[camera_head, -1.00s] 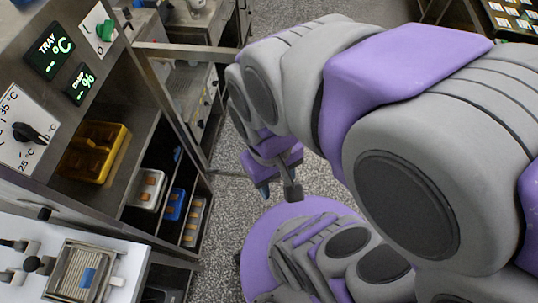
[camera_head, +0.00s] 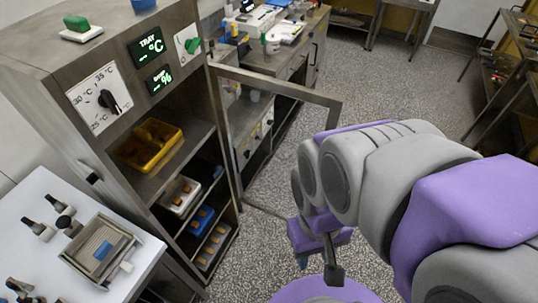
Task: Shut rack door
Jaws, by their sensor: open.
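The rack (camera_head: 137,185) is a metal cabinet at the left with an open front. Its door (camera_head: 336,121) is a metal frame with a see-through middle. The door stands wide open, swung out to the right from the rack's right front edge. My gripper (camera_head: 318,262) hangs low, right of the rack and in front of the door's lower part. It is open and empty, and appears apart from the door. My arm hides part of the door's lower right corner.
Rack shelves hold a yellow tray (camera_head: 135,153), a white tray (camera_head: 173,203), a blue tray (camera_head: 197,226) and a grey tray (camera_head: 203,261). A white table (camera_head: 42,190) stands at front left. A bench (camera_head: 296,62) stands behind the door.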

